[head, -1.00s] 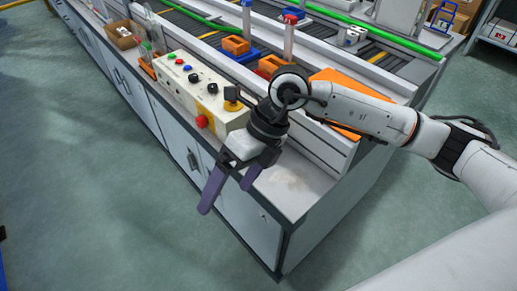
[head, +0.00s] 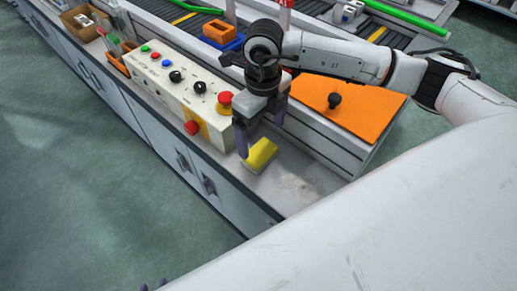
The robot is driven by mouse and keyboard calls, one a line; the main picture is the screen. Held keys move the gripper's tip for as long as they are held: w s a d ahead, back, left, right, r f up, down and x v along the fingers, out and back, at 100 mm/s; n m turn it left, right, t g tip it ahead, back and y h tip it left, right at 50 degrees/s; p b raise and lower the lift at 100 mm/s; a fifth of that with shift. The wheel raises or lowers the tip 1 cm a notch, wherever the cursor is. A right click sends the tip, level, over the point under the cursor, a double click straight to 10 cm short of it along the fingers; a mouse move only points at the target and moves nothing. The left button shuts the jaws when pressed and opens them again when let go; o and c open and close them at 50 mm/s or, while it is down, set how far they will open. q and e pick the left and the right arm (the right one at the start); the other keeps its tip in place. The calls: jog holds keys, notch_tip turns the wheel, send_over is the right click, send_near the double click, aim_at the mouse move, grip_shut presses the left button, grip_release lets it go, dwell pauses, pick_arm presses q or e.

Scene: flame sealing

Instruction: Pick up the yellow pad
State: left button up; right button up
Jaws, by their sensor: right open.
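The yellow pad (head: 261,153) lies on the bare front ledge of the workbench (head: 300,187), to the right of the control box. It is a small block with a yellow top and a paler side. My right gripper (head: 262,137) points down just over the pad's far side. It is open, with one purple finger beside the pad's left end. The other finger is partly behind the pad and harder to see; I cannot tell whether either touches the pad. Only purple fingertips of my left gripper (head: 153,285) show at the bottom edge.
The control box (head: 177,88) with knobs and red buttons stands close left of my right gripper. An orange panel with a black knob (head: 350,108) lies to the right. Orange and blue trays (head: 222,35) are behind. The ledge right of the pad is clear.

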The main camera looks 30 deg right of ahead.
aim_at(260, 150)
jog(key=shift+f, duration=0.75)
jog(key=f, duration=0.3)
jog(key=f+p, duration=0.1)
jog(key=shift+s+a+f, duration=0.1)
jog(key=shift+a+f, duration=0.1)
jog(key=shift+a, duration=0.1)
jog(key=shift+f, duration=0.25)
jog(key=c, duration=1.2)
jog(key=shift+o, duration=0.2)
jog(key=shift+r, duration=0.2)
notch_tip(260, 150, up, 10)
jog(key=shift+b, duration=0.45)
jog(key=o, duration=0.5)
jog(key=shift+f, duration=0.15)
jog(key=c, duration=0.4)
jog(key=shift+o, duration=0.2)
